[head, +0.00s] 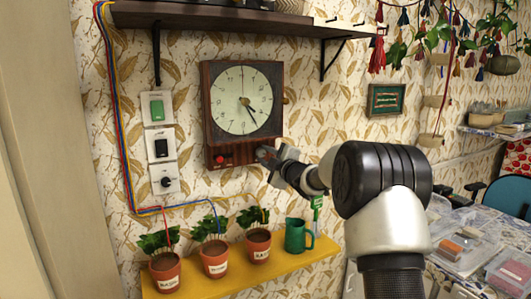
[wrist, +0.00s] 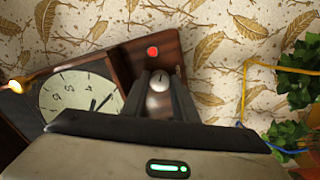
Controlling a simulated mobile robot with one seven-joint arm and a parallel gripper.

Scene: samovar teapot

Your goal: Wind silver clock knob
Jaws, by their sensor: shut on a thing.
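The wall clock (head: 278,100) has a dark wooden case and a pale green dial with dark hands. It shows tilted in the wrist view (wrist: 72,98). The silver knob (wrist: 160,82) is round with a dark mark on its face, on the wooden lower part of the case, next to a red button (wrist: 152,52). My gripper (wrist: 164,76) has its two fingers shut on the silver knob, one on each side. In the head view my gripper (head: 266,154) is at the clock's lower right corner and hides the knob.
A wooden shelf (head: 220,18) is above the clock. Switch plates (head: 159,144) are on its left. Below, a yellow shelf (head: 230,279) holds potted plants (head: 214,257) and a green mug (head: 297,235). Coloured wires run along the wall. Hanging tassels and plants are at the upper right.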

